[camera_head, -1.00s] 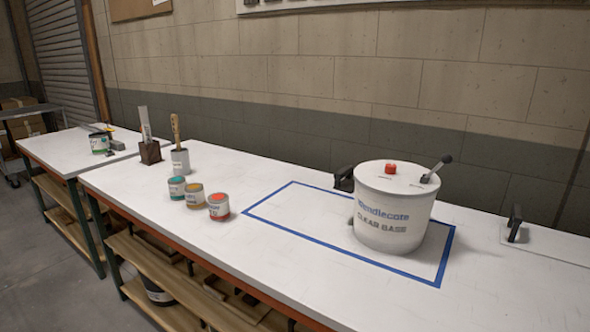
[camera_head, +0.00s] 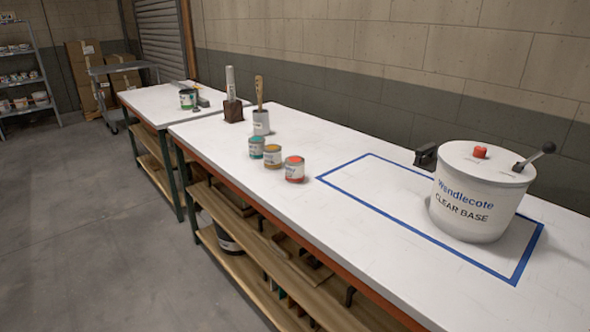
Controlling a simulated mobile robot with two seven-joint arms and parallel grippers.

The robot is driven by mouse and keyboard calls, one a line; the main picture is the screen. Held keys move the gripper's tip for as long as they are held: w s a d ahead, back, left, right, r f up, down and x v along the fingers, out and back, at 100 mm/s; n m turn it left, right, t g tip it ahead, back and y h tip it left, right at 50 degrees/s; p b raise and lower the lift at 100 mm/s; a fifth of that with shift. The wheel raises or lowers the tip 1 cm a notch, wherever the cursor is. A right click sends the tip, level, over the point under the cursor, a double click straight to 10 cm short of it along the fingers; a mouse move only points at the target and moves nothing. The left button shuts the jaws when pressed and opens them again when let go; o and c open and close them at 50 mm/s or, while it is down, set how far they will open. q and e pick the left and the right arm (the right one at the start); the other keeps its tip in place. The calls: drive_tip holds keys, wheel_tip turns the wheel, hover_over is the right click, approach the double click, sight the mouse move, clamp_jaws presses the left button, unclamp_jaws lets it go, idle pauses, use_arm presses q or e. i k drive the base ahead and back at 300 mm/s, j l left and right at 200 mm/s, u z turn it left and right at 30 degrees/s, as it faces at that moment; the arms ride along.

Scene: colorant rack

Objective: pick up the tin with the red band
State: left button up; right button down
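The tin with the red band (camera_head: 294,170) stands upright on the white bench top (camera_head: 330,225), near its front edge. It has a red lid centre and a pale label. An ochre-banded tin (camera_head: 273,156) and a teal-banded tin (camera_head: 257,147) stand just to its left in a slanting row. Neither of my grippers shows in the view.
A large white Wendlecote Clear Base tub (camera_head: 478,195) stands inside a blue taped outline (camera_head: 440,243) at right. A brush pot (camera_head: 261,122) and a brown block holder (camera_head: 233,111) stand behind the tins. Open floor (camera_head: 90,230) lies at left.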

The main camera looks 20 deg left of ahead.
sight(294, 165)
drive_tip(key=z, duration=0.45)
drive_tip(key=j+z, duration=0.8)
drive_tip(key=j, duration=0.2)
drive_tip(key=k+j+z, duration=0.1)
drive_tip(key=j, duration=0.25)
drive_tip(key=k+j+z, duration=0.1)
drive_tip(key=j, duration=0.2)
drive_tip(key=k+j+z, duration=0.1)
drive_tip(key=j, duration=0.25)
